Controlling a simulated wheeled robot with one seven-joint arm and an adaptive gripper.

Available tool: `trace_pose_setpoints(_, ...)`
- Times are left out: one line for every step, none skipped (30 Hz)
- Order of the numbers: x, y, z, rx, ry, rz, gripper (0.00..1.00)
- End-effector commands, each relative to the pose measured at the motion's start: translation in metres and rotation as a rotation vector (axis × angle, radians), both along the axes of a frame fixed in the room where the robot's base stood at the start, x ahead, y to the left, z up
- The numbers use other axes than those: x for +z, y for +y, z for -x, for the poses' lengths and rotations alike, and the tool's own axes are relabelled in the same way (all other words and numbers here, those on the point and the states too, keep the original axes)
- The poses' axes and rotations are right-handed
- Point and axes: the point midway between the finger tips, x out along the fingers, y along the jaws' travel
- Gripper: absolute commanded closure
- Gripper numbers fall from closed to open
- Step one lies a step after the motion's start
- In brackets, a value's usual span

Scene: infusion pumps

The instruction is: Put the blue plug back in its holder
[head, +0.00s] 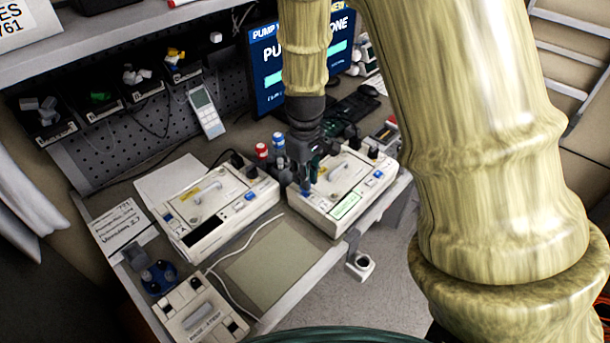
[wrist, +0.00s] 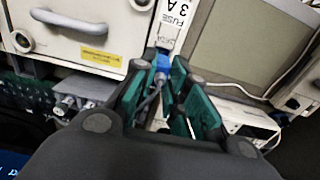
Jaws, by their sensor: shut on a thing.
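The blue plug (wrist: 163,64) sits between the fingertips of my gripper (wrist: 166,72) in the wrist view, and the fingers are shut on it. A thin grey cable runs back from it between the fingers. Just beyond it is a pale narrow piece with a small dark label (wrist: 166,40); I cannot tell whether the plug touches it or is seated in it. In the head view my gripper (head: 312,168) points down over the left part of the right-hand pump (head: 341,190). Its fingers partly hide the plug there. I cannot identify the holder for certain.
The left-hand pump (head: 218,208) stands beside the right one. Red-capped (head: 262,150) and blue-capped (head: 278,140) posts stand behind them. A beige mat (head: 268,262), a white tester box (head: 201,310) and a dark blue block (head: 158,277) are nearer. A monitor (head: 266,70) stands behind.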

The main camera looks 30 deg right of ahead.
Motion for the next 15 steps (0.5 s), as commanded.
trace_pose_setpoints(0.005, 0.000, 0.000, 0.000, 0.000, 0.000, 1.00)
trace_pose_setpoints(0.007, 0.000, 0.000, 0.000, 0.000, 0.000, 1.00)
trace_pose_setpoints(0.009, 0.000, 0.000, 0.000, 0.000, 0.000, 1.00)
trace_pose_setpoints(0.011, 0.000, 0.000, 0.000, 0.000, 0.000, 1.00)
trace_pose_setpoints(0.012, 0.000, 0.000, 0.000, 0.000, 0.000, 1.00)
trace_pose_setpoints(0.014, 0.000, 0.000, 0.000, 0.000, 0.000, 1.00)
trace_pose_setpoints(0.016, 0.000, 0.000, 0.000, 0.000, 0.000, 1.00)
trace_pose_setpoints(0.018, 0.000, 0.000, -0.001, -0.001, 0.000, 1.00)
trace_pose_setpoints(0.020, 0.000, 0.000, -0.001, -0.001, 0.000, 1.00)
trace_pose_setpoints(0.021, 0.000, 0.000, -0.001, -0.001, 0.000, 1.00)
trace_pose_setpoints(0.023, 0.000, 0.000, -0.001, -0.001, 0.000, 1.00)
trace_pose_setpoints(0.025, 0.000, 0.000, -0.001, -0.001, 0.000, 1.00)
trace_pose_setpoints(0.027, 0.000, 0.000, -0.001, -0.001, 0.000, 1.00)
trace_pose_setpoints(0.028, 0.000, 0.000, -0.001, -0.001, 0.000, 1.00)
trace_pose_setpoints(0.030, 0.000, 0.000, -0.001, -0.001, 0.000, 1.00)
